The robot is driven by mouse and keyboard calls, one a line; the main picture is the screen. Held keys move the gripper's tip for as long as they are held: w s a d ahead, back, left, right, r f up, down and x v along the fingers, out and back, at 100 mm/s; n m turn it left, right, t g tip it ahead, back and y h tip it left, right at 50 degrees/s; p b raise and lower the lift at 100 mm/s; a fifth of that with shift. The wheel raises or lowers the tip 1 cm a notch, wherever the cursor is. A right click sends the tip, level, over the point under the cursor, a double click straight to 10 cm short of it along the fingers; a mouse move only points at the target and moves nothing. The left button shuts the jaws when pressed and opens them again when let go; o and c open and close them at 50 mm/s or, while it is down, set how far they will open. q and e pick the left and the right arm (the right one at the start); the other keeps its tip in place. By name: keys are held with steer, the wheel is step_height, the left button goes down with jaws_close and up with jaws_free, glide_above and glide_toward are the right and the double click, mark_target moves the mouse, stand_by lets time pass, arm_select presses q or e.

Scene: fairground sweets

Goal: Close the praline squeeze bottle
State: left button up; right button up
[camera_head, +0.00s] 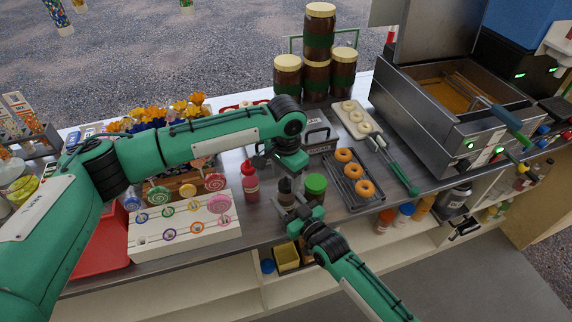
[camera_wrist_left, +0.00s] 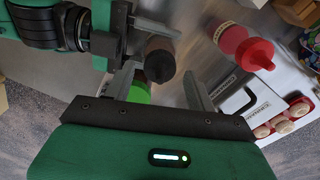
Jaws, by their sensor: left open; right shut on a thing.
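The dark brown squeeze bottle (camera_head: 286,192), which I take to be the praline one, stands upright near the counter's front edge, left of a green-lidded jar (camera_head: 315,186). My right gripper (camera_head: 296,212) is shut on it from the front. The left wrist view shows its dark top (camera_wrist_left: 160,62) and the right gripper (camera_wrist_left: 138,30) beside it. Whether its cap is closed I cannot tell. My left gripper (camera_head: 276,160) is open and empty above and behind the bottle. Its two fingers (camera_wrist_left: 160,88) show on either side of the bottle's top in the wrist view.
A red squeeze bottle (camera_head: 250,184) stands just left, with a lollipop stand (camera_head: 180,240) beyond it. A doughnut rack (camera_head: 355,188) lies to the right, before the fryer (camera_head: 440,150). A metal caddy (camera_head: 318,138) and stacked jars (camera_head: 318,75) stand behind.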

arm_select(q)
steer(key=shift+f, duration=0.95)
steer(key=c, duration=1)
steer(key=shift+c, duration=0.2)
steer(key=o, duration=1.2)
steer(key=shift+c, duration=0.2)
step_height(320, 180, up, 12)
